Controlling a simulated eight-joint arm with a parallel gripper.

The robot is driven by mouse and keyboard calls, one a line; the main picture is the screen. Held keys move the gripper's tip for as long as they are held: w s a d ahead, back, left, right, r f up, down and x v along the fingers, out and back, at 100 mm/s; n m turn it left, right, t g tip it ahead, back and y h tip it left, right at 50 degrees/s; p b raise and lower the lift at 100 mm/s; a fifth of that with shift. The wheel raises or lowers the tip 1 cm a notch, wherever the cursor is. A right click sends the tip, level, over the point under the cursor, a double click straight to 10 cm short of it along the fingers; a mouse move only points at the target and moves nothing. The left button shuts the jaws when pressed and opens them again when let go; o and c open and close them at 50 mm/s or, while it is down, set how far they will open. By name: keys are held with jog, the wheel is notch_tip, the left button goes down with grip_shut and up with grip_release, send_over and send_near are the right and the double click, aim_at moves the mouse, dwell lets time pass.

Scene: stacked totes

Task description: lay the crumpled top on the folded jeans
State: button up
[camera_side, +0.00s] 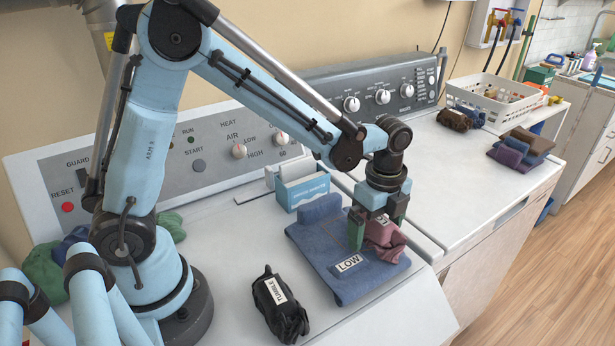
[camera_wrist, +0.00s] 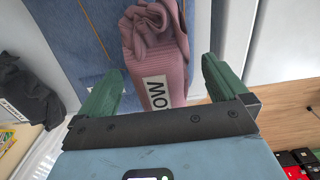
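The folded blue jeans (camera_side: 330,284), with a "LOW" label, lie flat on the white machine top. The jeans also show in the wrist view (camera_wrist: 80,40). The crumpled pink top (camera_side: 385,243) appears to rest on the right part of the jeans. In the wrist view the crumpled top (camera_wrist: 155,45) has a bunched far end and a white label. My gripper (camera_side: 377,222) points down over the top. Its green fingers stand wide apart on either side of the top, with a clear gap at the right finger in the wrist view (camera_wrist: 162,85). The gripper partly hides the top in the side view.
A black bundle labelled "TUMBLE" (camera_side: 280,305) lies left of the jeans. A blue-white box (camera_side: 302,190) stands behind them. A white basket (camera_side: 497,98) and a folded cloth stack (camera_side: 520,150) are on the right machine. Green cloth (camera_side: 44,270) lies far left.

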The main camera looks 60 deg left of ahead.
jog(key=shift+r, duration=0.15)
notch_tip(320, 180, up, 12)
jog(key=shift+f, duration=0.25)
jog(key=shift+r, duration=0.2)
jog(key=s+a+f+n+t, duration=0.2)
jog(key=s+a+n+t, duration=0.5)
jog(key=n, duration=1.1)
jog(key=s, duration=0.3)
jog(key=shift+a, duration=0.1)
